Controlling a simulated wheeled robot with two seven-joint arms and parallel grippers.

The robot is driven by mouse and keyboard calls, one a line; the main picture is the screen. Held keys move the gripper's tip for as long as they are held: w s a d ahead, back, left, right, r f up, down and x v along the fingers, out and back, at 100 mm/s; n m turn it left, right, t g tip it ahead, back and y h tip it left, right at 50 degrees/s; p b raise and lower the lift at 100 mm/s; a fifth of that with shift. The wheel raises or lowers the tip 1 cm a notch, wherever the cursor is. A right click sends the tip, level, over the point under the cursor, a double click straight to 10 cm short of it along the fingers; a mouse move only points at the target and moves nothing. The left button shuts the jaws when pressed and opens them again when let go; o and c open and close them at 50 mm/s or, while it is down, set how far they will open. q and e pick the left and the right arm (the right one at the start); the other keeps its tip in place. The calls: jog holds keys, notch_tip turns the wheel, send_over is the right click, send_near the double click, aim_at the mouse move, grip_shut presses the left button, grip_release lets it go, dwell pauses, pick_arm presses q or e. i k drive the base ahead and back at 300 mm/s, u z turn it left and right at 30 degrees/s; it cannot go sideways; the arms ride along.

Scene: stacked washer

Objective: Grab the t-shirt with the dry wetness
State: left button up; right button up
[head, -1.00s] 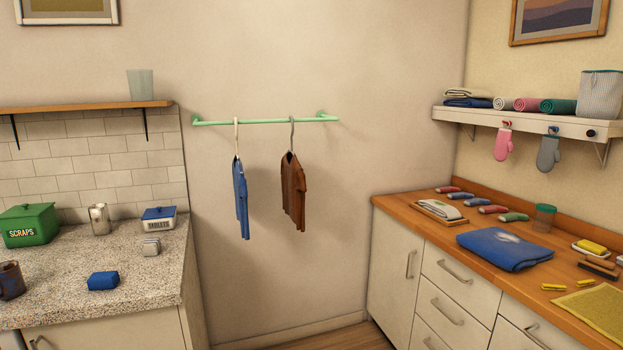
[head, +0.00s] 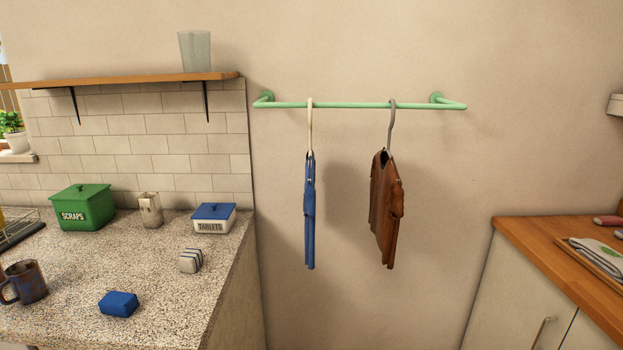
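A blue t-shirt (head: 310,215) hangs on a cream hanger (head: 310,125) from a green wall rail (head: 350,105). A brown t-shirt (head: 385,215) hangs to its right on a grey hanger (head: 391,125) from the same rail. The two shirts hang apart, turned mostly edge-on to me, the blue one more so. I cannot tell from this view which shirt is dry. Neither of my grippers shows in the head view.
A speckled counter (head: 150,265) at left holds a green scraps box (head: 85,210), a tablets tin (head: 214,218), a mug (head: 25,281) and a blue block (head: 118,304). A wooden-topped cabinet (head: 520,285) stands at right. Between them, the space below the shirts looks clear.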

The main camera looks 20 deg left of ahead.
aim_at(310, 193)
jog(key=u, duration=0.8)
jog(key=i, duration=0.9)
jog(key=u, duration=1)
